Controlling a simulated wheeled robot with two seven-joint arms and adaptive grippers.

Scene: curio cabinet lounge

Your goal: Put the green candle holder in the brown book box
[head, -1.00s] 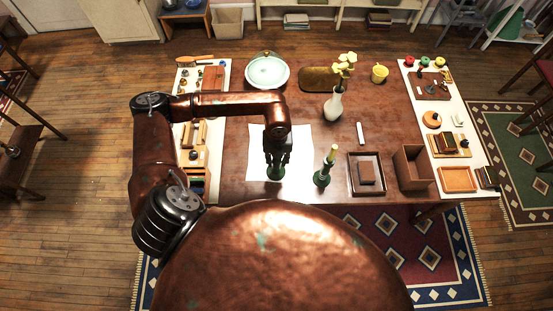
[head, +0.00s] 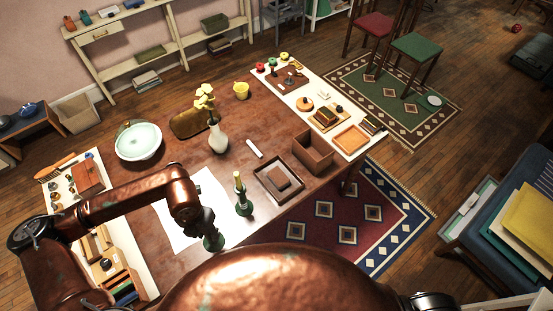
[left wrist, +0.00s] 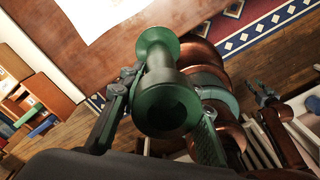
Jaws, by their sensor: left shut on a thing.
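The green candle holder (head: 213,241) is in my left gripper (head: 208,228), near the front edge of a white sheet on the table. The left wrist view shows the dark green holder (left wrist: 163,95) between the two fingers of the gripper (left wrist: 160,110), with its hollow round end toward the camera. I cannot tell whether it touches the table. A brown open-topped box (head: 313,152), likely the book box, stands at the table's right front, to the right of the gripper and apart from it. My right gripper is not clearly visible.
A second green holder with a yellow candle (head: 241,195) stands just right of my gripper. A dark tray (head: 262,178) with a brown block lies between it and the box. A white vase (head: 218,138) with yellow flowers stands behind. Small items crowd both table ends.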

